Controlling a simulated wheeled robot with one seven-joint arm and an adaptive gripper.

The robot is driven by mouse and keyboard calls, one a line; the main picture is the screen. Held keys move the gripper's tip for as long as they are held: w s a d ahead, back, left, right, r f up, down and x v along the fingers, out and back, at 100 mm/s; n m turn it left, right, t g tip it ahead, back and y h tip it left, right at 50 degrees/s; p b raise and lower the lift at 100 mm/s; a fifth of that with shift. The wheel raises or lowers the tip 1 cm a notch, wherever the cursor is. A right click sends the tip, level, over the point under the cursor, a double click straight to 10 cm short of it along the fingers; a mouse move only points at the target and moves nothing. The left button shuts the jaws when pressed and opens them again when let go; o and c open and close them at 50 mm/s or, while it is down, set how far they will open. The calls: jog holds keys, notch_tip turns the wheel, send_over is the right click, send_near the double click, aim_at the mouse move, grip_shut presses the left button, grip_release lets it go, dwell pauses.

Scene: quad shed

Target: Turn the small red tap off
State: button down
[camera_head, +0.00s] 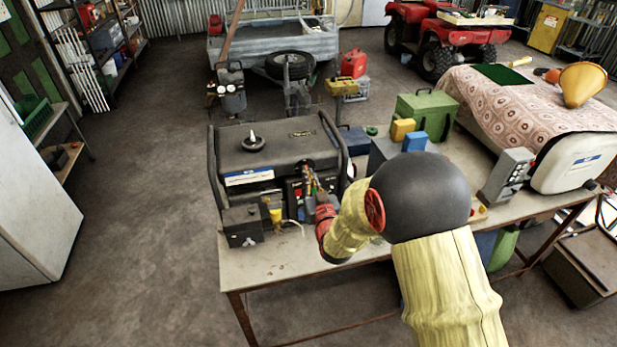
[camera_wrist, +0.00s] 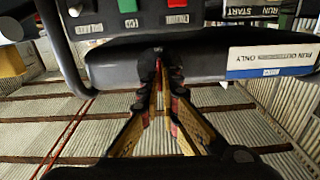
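My gripper (camera_head: 308,182) reaches in from the right to the front of the black generator (camera_head: 275,145) on the bench. A small sliver of red, perhaps the small red tap (camera_wrist: 158,64), shows right at the tips. I cannot tell whether the fingers touch it or are closed on it. The tap's shape and handle position are hidden by the fingers. In the head view my gripper and arm hide that spot.
The generator's tubular frame (camera_wrist: 61,45) runs close to my fingers in the wrist view. A white and blue label (camera_wrist: 272,60) and a green switch (camera_wrist: 127,5) are nearby. A grey switch box (camera_head: 507,175) and a green box (camera_head: 427,113) stand on the bench (camera_head: 275,268).

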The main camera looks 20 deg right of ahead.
jog(key=shift+d+f+m+b, duration=0.1)
jog(key=shift+f+m+b, duration=0.05)
jog(key=shift+m+b, duration=4.05)
jog(key=shift+d+f+m+b, duration=0.1)
jog(key=shift+m+b, duration=3.7)
jog(key=shift+m, duration=0.7)
jog(key=c, duration=2.1)
grip_release()
jog(key=shift+o, duration=0.2)
jog(key=s, duration=1.2)
